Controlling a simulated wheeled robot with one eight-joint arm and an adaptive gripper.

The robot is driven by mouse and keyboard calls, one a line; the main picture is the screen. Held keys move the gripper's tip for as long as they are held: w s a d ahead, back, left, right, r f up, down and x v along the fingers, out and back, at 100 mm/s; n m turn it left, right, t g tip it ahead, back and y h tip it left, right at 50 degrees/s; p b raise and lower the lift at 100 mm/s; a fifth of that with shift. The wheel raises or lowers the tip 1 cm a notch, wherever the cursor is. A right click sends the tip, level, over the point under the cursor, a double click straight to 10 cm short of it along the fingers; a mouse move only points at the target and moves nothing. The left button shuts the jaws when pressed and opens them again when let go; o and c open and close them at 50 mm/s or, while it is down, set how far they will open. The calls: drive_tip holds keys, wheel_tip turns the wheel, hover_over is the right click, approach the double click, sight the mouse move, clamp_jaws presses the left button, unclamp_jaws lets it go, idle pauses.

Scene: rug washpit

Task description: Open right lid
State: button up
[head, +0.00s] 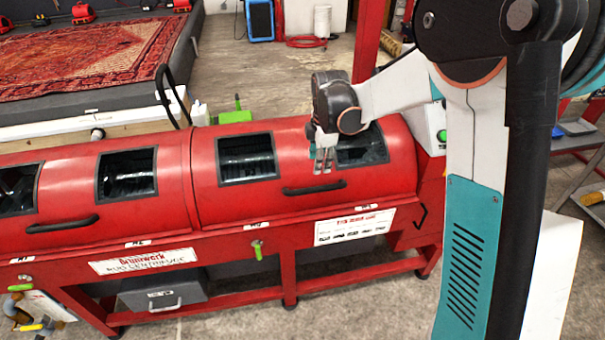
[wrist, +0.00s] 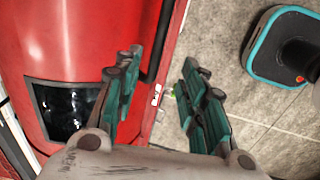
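The red machine has two curved lids side by side. The right lid (head: 292,150) is down, with two dark windows and a black bar handle (head: 313,188) along its lower front. In the wrist view the right lid (wrist: 75,35) fills the left side, and its handle (wrist: 161,42) runs up from between my fingers. My gripper (head: 323,168) hangs just above the handle in the head view, in front of the right window. In the wrist view my gripper (wrist: 160,62) is open, a finger to each side of the handle's line. I cannot tell whether it touches the handle.
The left lid (head: 95,190) is also down, with its own handle (head: 62,224). A green valve handle (head: 257,249) sits on the front frame below the right lid. A grey box (head: 162,290) stands under the machine. The concrete floor in front is clear.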

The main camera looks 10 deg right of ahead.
sight(316, 188)
drive_tip(key=w+f+b, duration=0.1)
drive_tip(key=f, duration=0.3)
drive_tip(key=f+b, duration=0.2)
drive_tip(key=f, duration=0.3)
drive_tip(key=w+f+b, duration=0.1)
drive_tip(key=f, duration=0.3)
drive_tip(key=shift+w+f+b, duration=0.3)
drive_tip(key=shift+w, duration=0.05)
drive_tip(key=shift+c, duration=0.6)
clamp_jaws()
